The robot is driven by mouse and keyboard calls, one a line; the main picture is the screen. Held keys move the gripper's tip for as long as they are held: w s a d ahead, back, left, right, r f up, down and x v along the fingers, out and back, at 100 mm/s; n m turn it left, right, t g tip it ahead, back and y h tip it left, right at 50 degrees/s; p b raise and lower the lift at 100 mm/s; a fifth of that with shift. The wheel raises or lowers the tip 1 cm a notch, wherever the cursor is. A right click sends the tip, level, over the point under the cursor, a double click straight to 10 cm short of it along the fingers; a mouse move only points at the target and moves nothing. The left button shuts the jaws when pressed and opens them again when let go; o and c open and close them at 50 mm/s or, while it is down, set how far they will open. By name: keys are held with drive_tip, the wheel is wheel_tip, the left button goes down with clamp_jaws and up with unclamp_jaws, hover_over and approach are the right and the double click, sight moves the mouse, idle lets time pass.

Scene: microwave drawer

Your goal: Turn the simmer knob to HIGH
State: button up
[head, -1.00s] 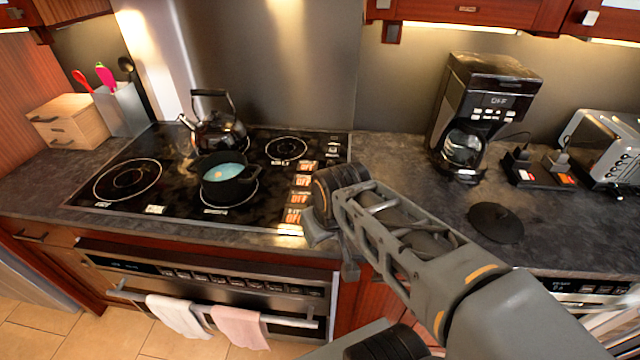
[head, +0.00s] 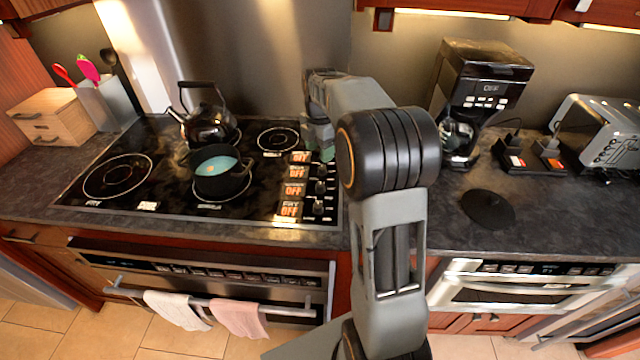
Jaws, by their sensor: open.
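The cooktop (head: 165,205) has a column of dark knobs along its right edge, each beside a lit orange OFF label (head: 297,173). Three knobs show, the upper one (head: 321,170), the middle one (head: 320,187) and the front one (head: 318,207). The labels are too small to tell which knob is simmer. My gripper (head: 325,152) points down over the rear end of the knob column, by the top OFF label. It is open, and its fingers are partly hidden by my wrist. It covers the rearmost knob spot; contact cannot be told.
A dark pot (head: 221,183) with blue contents and a kettle (head: 207,123) stand on the cooktop left of my gripper. A coffee maker (head: 485,85), a toaster (head: 603,135) and a black lid (head: 488,209) are to the right. The counter between cooktop and lid is clear.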

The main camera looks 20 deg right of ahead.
sight(320, 185)
drive_tip(key=shift+n, duration=0.3)
drive_tip(key=f, duration=0.7)
drive_tip(key=f+p, duration=0.1)
drive_tip(key=f, duration=0.6)
drive_tip(key=shift+w+d, duration=0.15)
drive_tip(key=shift+w, duration=0.05)
drive_tip(key=shift+c, duration=0.3)
drive_tip(key=c, duration=0.9)
drive_tip(key=shift+o, duration=0.2)
